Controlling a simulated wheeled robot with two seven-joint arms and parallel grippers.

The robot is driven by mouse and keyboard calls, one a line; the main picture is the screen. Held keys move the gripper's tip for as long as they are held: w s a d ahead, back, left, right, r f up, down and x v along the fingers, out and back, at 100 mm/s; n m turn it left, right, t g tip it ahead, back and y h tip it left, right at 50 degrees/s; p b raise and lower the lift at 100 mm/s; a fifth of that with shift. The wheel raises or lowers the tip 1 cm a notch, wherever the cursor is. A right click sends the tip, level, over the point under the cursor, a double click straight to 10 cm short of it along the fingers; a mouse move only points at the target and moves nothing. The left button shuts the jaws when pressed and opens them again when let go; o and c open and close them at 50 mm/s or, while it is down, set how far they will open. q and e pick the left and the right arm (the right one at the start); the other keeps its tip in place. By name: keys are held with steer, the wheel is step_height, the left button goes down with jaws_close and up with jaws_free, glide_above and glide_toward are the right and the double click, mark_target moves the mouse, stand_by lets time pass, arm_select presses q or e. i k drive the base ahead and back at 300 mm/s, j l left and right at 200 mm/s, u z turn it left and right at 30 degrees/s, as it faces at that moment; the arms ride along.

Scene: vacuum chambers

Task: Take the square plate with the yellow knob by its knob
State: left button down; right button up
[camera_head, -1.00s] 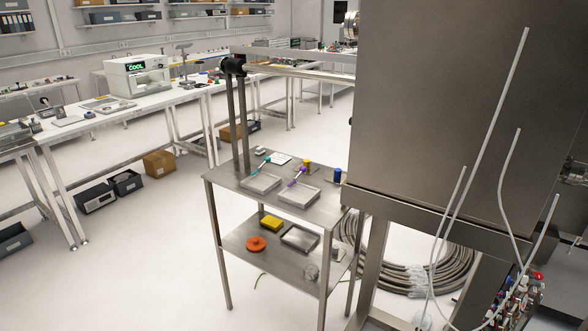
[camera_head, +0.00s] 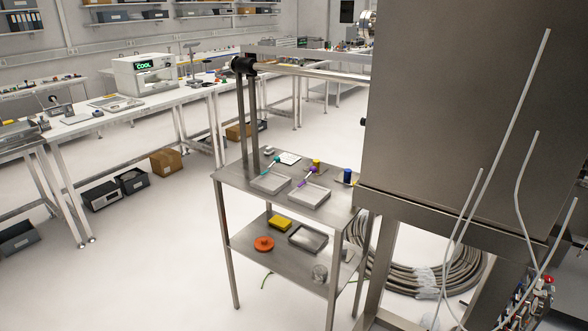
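A small yellow knob-like piece (camera_head: 316,163) stands at the back of the steel cart's top shelf (camera_head: 232,174). It is small in view, and I cannot make out the shape of the plate under it. A blue cylinder-like piece (camera_head: 347,175) stands to its right, by the big steel chamber. Neither of my grippers is in view.
Two shallow trays (camera_head: 328,198) with teal- and purple-ended tools lie at the front of the cart top. The lower shelf holds a yellow block (camera_head: 279,223), an orange disc (camera_head: 264,244) and a tray. A large steel chamber (camera_head: 450,110) blocks the right. Floor left of the cart is clear.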

mark_target(322, 169)
steer(key=i+j+z, duration=0.3)
steer(key=i+j, duration=0.15)
steer(key=j, duration=0.15)
steer(key=i+j+z, duration=0.3)
steer(key=j, duration=0.35)
steer(key=i+j+z, duration=0.2)
steer(key=j, duration=0.2)
steer(key=i+j+z, duration=0.15)
steer(key=j, duration=0.25)
